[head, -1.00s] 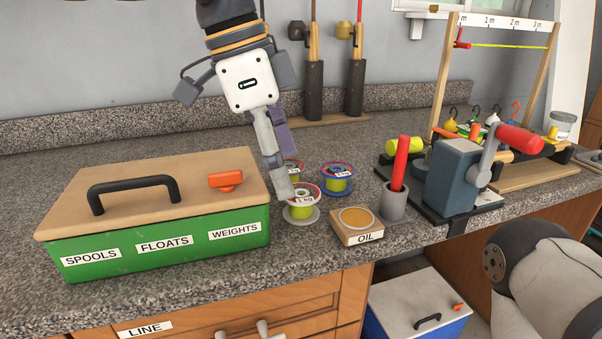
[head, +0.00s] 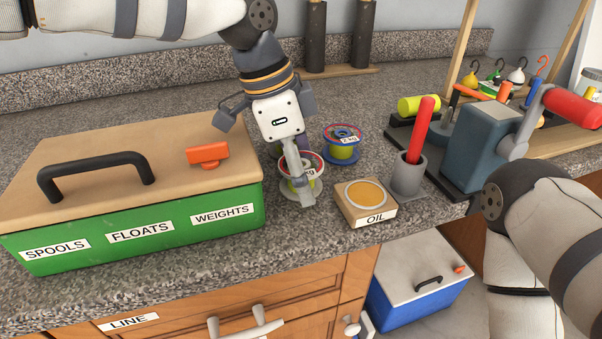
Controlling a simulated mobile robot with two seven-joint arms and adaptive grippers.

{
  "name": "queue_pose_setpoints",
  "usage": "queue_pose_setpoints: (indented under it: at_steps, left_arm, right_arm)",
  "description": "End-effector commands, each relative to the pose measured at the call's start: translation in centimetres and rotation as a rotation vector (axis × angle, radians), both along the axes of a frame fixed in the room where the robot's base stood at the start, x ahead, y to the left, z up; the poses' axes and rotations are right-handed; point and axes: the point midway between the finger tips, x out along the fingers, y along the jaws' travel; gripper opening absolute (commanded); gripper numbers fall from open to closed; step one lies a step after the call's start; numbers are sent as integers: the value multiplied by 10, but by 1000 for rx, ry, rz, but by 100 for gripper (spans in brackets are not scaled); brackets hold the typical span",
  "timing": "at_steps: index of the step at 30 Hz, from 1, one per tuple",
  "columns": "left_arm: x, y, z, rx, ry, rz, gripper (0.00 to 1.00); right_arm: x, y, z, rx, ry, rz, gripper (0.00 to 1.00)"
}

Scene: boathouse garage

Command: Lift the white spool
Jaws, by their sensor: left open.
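The white spool (head: 288,192) stands upright on the counter just right of the green box. It has pale flanges, yellow-green line and a red-ringed top label. My left gripper (head: 303,190) points down over it and is open. One grey finger crosses in front of the spool and hides part of its label and side; the other finger is mostly hidden behind. I cannot tell whether the fingers touch it. A blue spool (head: 342,153) stands behind and to the right. Another spool behind the gripper is mostly hidden. My right arm enters at the right; its gripper is out of view.
The green tackle box (head: 150,235) with black handle is close on the left. The oil tin (head: 367,200), a grey cup (head: 408,178) holding a red rod, and a blue-grey device (head: 487,150) stand to the right. Counter is clear in front of the spool.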

Motion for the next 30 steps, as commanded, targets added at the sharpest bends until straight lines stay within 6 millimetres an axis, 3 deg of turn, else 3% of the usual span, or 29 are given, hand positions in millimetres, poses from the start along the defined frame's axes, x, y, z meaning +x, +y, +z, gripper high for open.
queue_pose_setpoints:
  at_steps: [5, 12, 23, 27, 30]
  left_arm:
    - [0, 0, 0, 0, -2, 0, 79]
    - [0, 0, 0, 0, -1, -1, 27]
    - [1, 0, 6, 0, -3, 0, 25]
    - [1, -1, 30, 0, -6, 2, 25]
    - [-19, -1, 60, 2, -13, -3, 25]
  right_arm:
    - [0, 0, 0, 0, -1, 0, 40]
    - [0, 0, 0, 0, -1, 0, 40]
    - [0, 0, 0, 0, -1, 0, 40]
    - [0, 0, 0, 0, 0, 0, 40]
    - [7, 0, 7, 0, -26, 0, 40]
